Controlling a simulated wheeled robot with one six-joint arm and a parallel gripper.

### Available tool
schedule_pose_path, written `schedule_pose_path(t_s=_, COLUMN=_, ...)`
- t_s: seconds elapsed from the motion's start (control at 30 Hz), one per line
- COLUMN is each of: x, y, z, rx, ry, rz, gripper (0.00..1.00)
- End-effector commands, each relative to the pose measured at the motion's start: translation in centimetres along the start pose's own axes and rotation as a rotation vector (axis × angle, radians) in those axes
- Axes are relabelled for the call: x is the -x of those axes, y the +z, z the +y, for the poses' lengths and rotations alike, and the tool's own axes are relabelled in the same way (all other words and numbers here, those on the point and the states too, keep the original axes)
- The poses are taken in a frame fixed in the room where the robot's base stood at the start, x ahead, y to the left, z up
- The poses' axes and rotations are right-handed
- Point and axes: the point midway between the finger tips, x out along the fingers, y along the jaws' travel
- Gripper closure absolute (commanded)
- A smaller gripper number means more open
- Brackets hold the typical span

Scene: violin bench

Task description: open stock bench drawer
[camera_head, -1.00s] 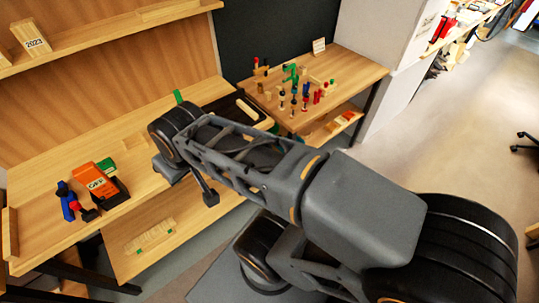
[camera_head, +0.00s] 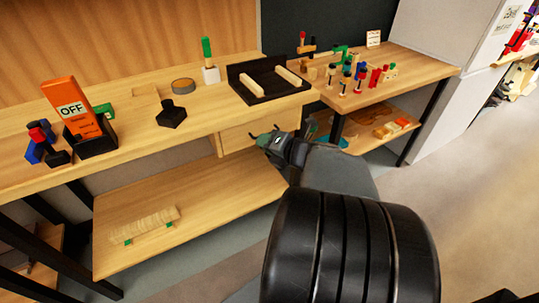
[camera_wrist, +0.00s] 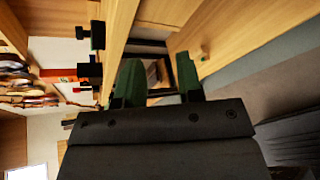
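The stock bench (camera_head: 225,92) has a light wooden drawer front (camera_head: 238,137) under its right end, below the black tray. In the head view the front sits close under the bench top and looks shut. No handle shows clearly; my gripper may hide it. Contact cannot be told. In the wrist view its two green fingers (camera_wrist: 160,80) stand apart, with no held thing clearly visible between them.
A lower shelf (camera_head: 215,205) runs below. A second bench (camera_head: 430,72) with small tools stands right.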

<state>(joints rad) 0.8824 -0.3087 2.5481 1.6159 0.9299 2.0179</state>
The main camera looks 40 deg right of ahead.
Motion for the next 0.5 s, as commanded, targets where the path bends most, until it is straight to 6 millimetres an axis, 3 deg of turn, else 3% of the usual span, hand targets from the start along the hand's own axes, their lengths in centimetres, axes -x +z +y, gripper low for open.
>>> schedule_pose_path(t_s=0.03, x=-0.4, y=0.0, z=-2.9, rx=-0.124, ry=0.000, rz=-0.061, gripper=0.66)
schedule_pose_path(t_s=0.2, x=0.3, y=1.8, z=-6.7, rx=-0.445, ry=0.031, rz=-0.215, gripper=0.66)
schedule_pose_path(t_s=0.33, x=0.6, y=2.6, z=-8.0, rx=-0.568, ry=0.052, rz=-0.274, gripper=0.66)
schedule_pose_path(t_s=0.5, x=0.1, y=3.4, z=-8.1, rx=-0.616, ry=0.064, rz=-0.292, gripper=0.66)
